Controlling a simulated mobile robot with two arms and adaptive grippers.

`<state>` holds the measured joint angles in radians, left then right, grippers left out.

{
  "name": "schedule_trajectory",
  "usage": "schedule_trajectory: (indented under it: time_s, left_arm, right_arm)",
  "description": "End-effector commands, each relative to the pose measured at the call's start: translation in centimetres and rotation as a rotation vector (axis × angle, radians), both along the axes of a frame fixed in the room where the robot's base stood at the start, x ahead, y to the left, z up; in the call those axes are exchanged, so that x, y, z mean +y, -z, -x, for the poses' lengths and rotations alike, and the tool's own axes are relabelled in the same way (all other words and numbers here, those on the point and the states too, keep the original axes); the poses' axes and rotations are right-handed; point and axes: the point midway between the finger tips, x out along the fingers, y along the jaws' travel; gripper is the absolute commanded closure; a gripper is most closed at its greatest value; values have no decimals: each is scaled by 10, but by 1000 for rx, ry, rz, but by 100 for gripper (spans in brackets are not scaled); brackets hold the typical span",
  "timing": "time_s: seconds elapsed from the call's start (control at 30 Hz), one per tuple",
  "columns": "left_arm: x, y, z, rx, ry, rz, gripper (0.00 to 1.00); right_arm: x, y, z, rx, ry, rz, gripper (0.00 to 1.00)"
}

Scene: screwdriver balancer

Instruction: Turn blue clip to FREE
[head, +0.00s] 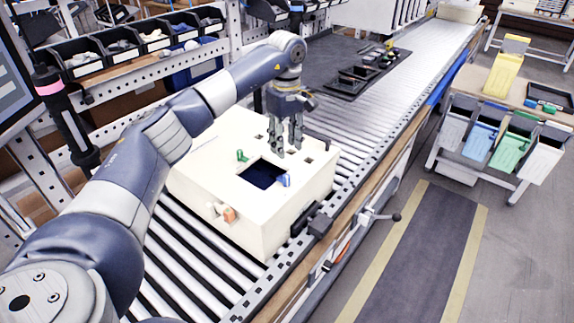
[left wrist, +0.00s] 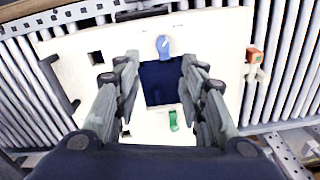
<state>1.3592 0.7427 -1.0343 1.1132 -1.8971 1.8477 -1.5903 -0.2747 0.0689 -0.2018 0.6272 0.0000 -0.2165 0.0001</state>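A cream box (head: 225,190) sits on the roller conveyor, with a dark square opening (head: 262,174) in its top. The blue clip (head: 284,180) is at the opening's near right edge; in the left wrist view the blue clip (left wrist: 163,46) is at the top edge of the opening. A green clip (head: 242,156) is at the opposite edge, also in the left wrist view (left wrist: 173,121). My left gripper (head: 288,150) is above the box, fingers pointing down, near the opening; in the left wrist view its fingers (left wrist: 158,85) are apart with nothing between them. My right gripper is not seen.
An orange and white piece (head: 228,214) is on the box's front side. Shelves with black bins (head: 120,45) stand at the left. Coloured bins (head: 481,140) stand at the right beyond clear floor.

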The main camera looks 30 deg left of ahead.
Motion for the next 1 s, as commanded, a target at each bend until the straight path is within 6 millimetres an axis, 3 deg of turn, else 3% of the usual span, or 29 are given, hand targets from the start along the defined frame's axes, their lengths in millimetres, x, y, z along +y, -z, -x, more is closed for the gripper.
schedule_trajectory:
  time_s: [0.37, 0.53, 0.73, 1.0]
  left_arm:
    - [-1, 63, 2, 6, 0, 1, 62]
    - [-2, 89, 1, 3, 0, 2, 62]
    - [-2, 102, 1, -1, 1, 3, 62]
    - [-2, 104, 0, -2, 1, 4, 64]
  right_arm:
    - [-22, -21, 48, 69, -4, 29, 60]
    - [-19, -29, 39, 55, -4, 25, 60]
    - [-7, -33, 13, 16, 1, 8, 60]
    - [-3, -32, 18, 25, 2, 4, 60]
